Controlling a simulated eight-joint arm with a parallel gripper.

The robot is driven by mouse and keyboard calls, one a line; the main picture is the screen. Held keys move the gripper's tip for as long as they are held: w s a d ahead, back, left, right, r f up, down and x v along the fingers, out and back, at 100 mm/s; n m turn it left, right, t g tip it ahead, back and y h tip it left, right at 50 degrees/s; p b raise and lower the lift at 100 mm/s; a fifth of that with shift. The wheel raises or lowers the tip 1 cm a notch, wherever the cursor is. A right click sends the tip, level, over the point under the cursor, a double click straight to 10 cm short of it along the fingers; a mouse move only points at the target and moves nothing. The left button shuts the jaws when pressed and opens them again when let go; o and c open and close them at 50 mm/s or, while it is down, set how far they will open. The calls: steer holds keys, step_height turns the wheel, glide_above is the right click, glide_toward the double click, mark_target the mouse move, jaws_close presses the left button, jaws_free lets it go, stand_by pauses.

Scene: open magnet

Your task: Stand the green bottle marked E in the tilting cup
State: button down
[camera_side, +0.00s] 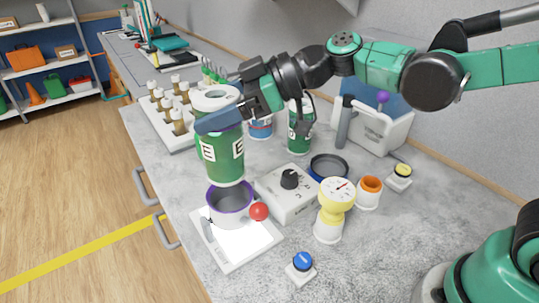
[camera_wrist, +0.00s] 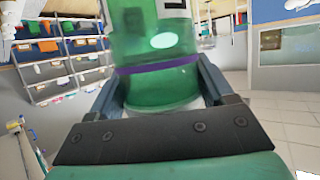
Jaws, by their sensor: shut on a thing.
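The green bottle marked E (camera_side: 222,160) is held upright in my gripper (camera_side: 220,118), with its lower end just above the purple-rimmed cup. My gripper is shut on the bottle's upper part. In the wrist view the green bottle (camera_wrist: 160,45) fills the space between my gripper's fingers (camera_wrist: 165,85). The tilting cup (camera_side: 231,208), grey inside with a purple rim, stands on a white base plate (camera_side: 245,247) beside a red ball knob (camera_side: 259,211). I cannot tell whether the bottle's bottom is inside the rim or only in front of it.
Right of the cup are a white box with a black knob (camera_side: 289,196), a yellow gauge (camera_side: 335,205), a blue button (camera_side: 302,263) and an orange-topped cup (camera_side: 369,190). Behind stand another green bottle (camera_side: 300,130) and a rack of brown vials (camera_side: 175,110). The bench's front-left edge is close to the cup.

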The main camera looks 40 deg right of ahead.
mark_target(224, 159)
steer(key=shift+f, duration=3.95)
steer(key=shift+f, duration=0.2)
steer(key=shift+f, duration=0.1)
jaws_free()
